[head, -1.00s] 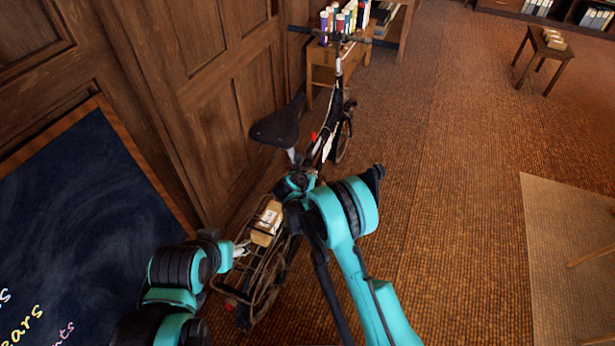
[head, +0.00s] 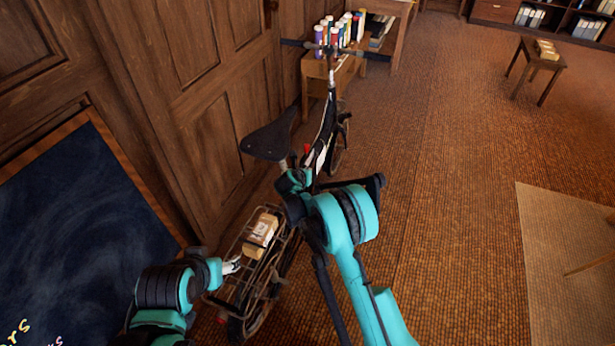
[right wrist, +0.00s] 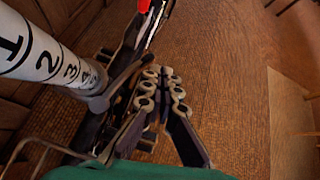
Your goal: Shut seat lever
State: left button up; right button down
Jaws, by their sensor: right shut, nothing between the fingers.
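A bicycle stands by the wooden panelling, its black saddle (head: 268,140) left of centre in the head view. In the right wrist view its white numbered seat post (right wrist: 45,58) runs down into a grey collar (right wrist: 98,103).
A parcel (head: 262,230) sits on the rear rack (head: 239,254). A dark chalkboard (head: 75,220) leans at the left. The carpet to the right is open, up to a pale mat (head: 565,255).

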jog(key=shift+s+a, duration=0.1)
jog(key=shift+s, duration=0.05)
jog(key=shift+s+a+f, duration=0.25)
jog(key=shift+s+a, duration=0.15)
jog(key=shift+a, duration=0.1)
dwell(0.3)
